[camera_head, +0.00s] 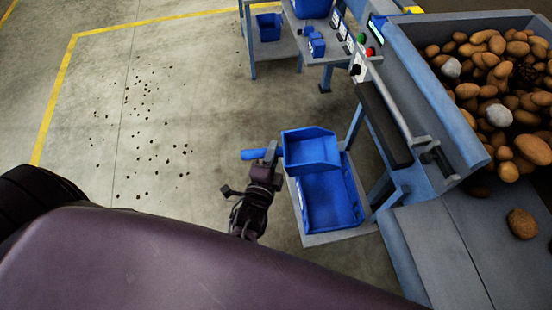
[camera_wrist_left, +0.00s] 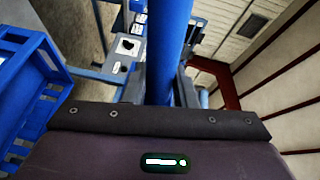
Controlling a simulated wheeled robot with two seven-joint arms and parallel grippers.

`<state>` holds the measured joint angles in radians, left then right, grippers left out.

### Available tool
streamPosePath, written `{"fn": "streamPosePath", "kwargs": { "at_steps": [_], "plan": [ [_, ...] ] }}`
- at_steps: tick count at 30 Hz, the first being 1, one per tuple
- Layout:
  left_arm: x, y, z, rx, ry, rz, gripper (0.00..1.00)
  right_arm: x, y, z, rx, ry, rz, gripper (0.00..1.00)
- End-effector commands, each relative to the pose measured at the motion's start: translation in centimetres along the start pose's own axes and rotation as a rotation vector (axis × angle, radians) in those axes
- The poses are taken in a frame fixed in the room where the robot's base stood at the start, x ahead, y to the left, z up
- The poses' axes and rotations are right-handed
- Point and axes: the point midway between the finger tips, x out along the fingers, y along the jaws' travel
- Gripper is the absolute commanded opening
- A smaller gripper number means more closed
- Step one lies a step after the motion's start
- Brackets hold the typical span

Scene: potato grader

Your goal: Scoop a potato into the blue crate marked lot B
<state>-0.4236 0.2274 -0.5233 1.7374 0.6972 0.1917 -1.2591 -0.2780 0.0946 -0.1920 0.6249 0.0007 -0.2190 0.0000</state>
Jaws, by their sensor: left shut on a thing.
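My left gripper (camera_head: 270,155) is shut on the handle (camera_head: 250,154) of a blue scoop (camera_head: 311,149). The scoop's pan looks empty and sits above the back part of a blue crate (camera_head: 348,218) on a low grey stand. I cannot tell whether the pan touches the crate. No lot marking is readable on the crate. In the left wrist view the blue handle (camera_wrist_left: 168,45) runs up from my gripper, and a slotted blue crate wall (camera_wrist_left: 40,85) shows at left. Many potatoes (camera_head: 496,90) fill the hopper at upper right. My right gripper is not in view.
A single potato (camera_head: 521,223) lies on the grey surface at right. Pale lumps (camera_head: 498,115) sit among the hopper's potatoes. The machine frame (camera_head: 425,90) stands right of the crate. A side table (camera_head: 268,50) holds blue containers at the back. The floor at left is open, with dark crumbs.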

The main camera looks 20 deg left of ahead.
Motion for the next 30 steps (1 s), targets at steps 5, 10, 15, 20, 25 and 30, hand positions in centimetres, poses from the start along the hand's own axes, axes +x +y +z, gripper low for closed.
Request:
{"fn": "streamPosePath", "kwargs": {
  "at_steps": [5, 10, 15, 20, 25, 30],
  "plan": [
    [0.9, 2.7, -0.7, 0.008, -0.004, -0.004, 0.00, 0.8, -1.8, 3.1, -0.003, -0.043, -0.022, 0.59],
    [1.0, 3.7, -0.6, 0.013, -0.004, -0.003, 0.00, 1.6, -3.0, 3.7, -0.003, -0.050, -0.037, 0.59],
    [1.1, 5.2, -0.4, 0.020, -0.005, 0.000, 0.00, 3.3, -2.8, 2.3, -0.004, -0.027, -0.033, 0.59],
    [1.1, 6.6, -0.2, 0.027, -0.005, 0.003, 0.00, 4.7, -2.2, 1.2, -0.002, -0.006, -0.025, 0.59],
    [1.2, 8.0, 0.0, 0.034, -0.006, 0.005, 0.00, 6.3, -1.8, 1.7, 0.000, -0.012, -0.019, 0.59],
    [1.3, 9.3, 0.2, 0.042, -0.007, 0.007, 0.00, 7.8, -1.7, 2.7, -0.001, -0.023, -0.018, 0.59]
  ]
}}
